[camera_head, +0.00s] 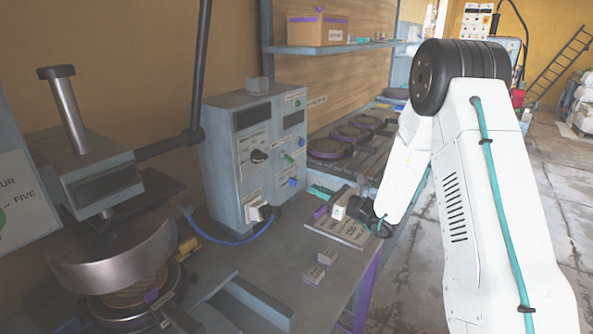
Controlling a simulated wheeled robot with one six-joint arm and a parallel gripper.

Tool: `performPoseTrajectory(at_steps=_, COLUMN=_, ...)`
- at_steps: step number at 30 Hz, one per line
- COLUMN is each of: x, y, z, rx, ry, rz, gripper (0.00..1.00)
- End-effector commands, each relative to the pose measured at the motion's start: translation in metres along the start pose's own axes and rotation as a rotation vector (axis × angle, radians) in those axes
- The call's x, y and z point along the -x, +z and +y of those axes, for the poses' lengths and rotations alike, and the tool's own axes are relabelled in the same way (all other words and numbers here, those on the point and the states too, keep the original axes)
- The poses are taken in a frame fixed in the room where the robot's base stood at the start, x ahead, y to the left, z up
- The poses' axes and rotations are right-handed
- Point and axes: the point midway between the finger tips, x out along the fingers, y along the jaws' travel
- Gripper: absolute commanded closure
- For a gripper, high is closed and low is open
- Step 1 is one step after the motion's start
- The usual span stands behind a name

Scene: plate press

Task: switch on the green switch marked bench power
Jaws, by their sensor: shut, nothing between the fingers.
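A grey-blue control box (228,165) stands on the bench left of centre. Its right-hand panel has a green switch (287,158) with a small lever sticking out; the label beside it is too small to read, and I cannot tell its position. A smaller green part (297,104) sits higher on that panel, and a blue knob (292,182) sits below the switch. My gripper (358,209) is low over the bench's front edge, to the right of the box and apart from it. It is shut and empty, and my arm partly hides it.
A black knob (259,156) and a large pale lever or plug (260,213) are on the box's left-hand panel. Small blocks (320,265) and a lettered plate (338,228) lie on the bench. A metal press (112,255) stands at the left. Round dark plates (327,147) lie behind.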

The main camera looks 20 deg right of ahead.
Motion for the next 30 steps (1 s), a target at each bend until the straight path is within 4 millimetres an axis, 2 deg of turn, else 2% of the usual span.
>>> performPoseTrajectory(at_steps=11, x=0.0, y=0.002, z=-0.001, rx=-0.016, ry=-0.006, rz=-0.008, gripper=1.0)
performPoseTrajectory(at_steps=16, x=-0.011, y=0.002, z=0.0, rx=-0.015, ry=-0.003, rz=-0.006, gripper=1.0)
performPoseTrajectory(at_steps=20, x=-0.033, y=0.002, z=0.0, rx=-0.014, ry=-0.001, rz=-0.008, gripper=1.0)
performPoseTrajectory(at_steps=30, x=-0.104, y=0.003, z=0.0, rx=-0.015, ry=-0.002, rz=-0.008, gripper=1.0)
